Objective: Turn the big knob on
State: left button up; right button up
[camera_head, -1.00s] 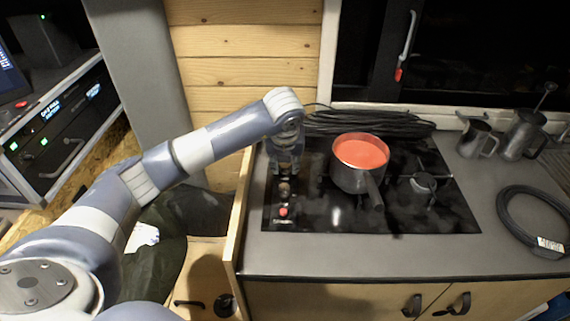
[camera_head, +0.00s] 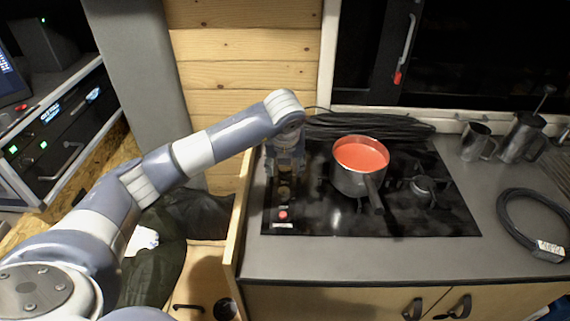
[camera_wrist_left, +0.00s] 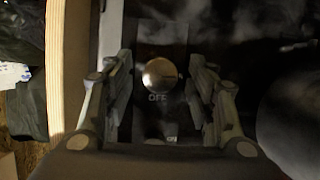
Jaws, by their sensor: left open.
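The big knob (camera_wrist_left: 160,74) is a round, metallic disc on the stove's dark control strip. In the left wrist view it lies between my spread fingers, with the word OFF printed just below it. A line on its face runs roughly sideways. In the head view the knob (camera_head: 284,191) shows only small below my gripper. My left gripper (camera_head: 286,185) points down over the strip. In the left wrist view the left gripper (camera_wrist_left: 160,85) is open, with a finger on each side of the knob. I cannot tell whether either finger touches it. My right gripper is not in view.
A pot (camera_head: 358,180) with red contents stands on the black cooktop (camera_head: 420,215), right of my gripper, its handle pointing forward. A red button (camera_head: 283,214) sits in front of the knob. Black cable (camera_head: 365,125) lies behind. Metal jugs (camera_head: 478,141) stand at the right.

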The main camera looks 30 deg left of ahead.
pick_arm(q)
jog(key=v, duration=1.1)
jog(key=shift+r, duration=0.35)
jog(key=shift+s, duration=0.15)
